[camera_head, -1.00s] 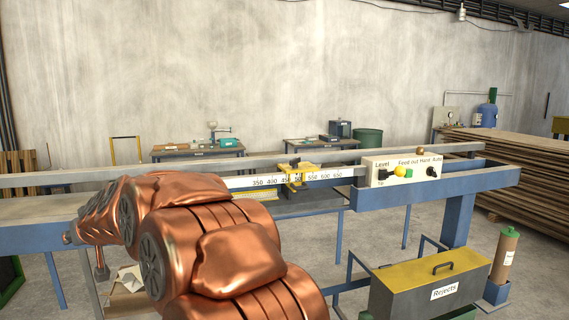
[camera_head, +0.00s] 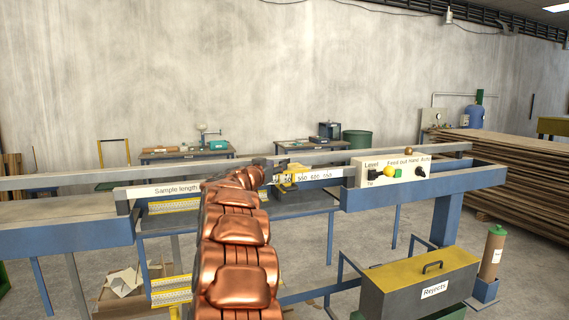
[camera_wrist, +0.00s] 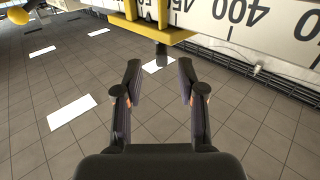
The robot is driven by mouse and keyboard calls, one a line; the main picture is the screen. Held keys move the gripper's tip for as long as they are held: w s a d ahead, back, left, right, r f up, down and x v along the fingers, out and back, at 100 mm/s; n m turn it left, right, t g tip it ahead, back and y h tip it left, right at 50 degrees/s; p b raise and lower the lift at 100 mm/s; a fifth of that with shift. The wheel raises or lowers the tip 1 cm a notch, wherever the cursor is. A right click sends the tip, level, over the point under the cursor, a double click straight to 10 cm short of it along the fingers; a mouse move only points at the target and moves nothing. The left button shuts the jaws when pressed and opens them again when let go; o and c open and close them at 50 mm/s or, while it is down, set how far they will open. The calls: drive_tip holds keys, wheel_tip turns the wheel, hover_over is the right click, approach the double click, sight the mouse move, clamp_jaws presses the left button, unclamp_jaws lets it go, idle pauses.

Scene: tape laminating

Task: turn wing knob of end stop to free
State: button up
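The yellow end stop (camera_head: 288,185) sits on the white sample-length scale (camera_head: 160,190) of the blue bench. In the wrist view the scale's numbers are upside down, and the end stop's yellow bracket (camera_wrist: 150,32) crosses the top. A dark stub (camera_wrist: 161,55) sticks out from the bracket; it may be the wing knob, but its wings cannot be made out. My gripper (camera_wrist: 161,80) is open and empty, its fingertips apart on either side below the stub, not touching it. In the head view my gripper is small and dark beside the end stop, partly hidden by my arm.
A control box (camera_head: 392,168) with a yellow button and black knobs stands right of the scale. A grey Rejects bin (camera_head: 415,290) with a yellow lid stands at front right. The bench rails run close around my arm. A yellow ball (camera_wrist: 18,16) shows at the wrist view's top left.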

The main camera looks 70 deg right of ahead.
sight(285, 160)
drive_tip(key=shift+s+d+p, duration=0.2)
drive_tip(key=shift+d+p, duration=1)
drive_tip(key=shift+d, duration=2.3)
clamp_jaws()
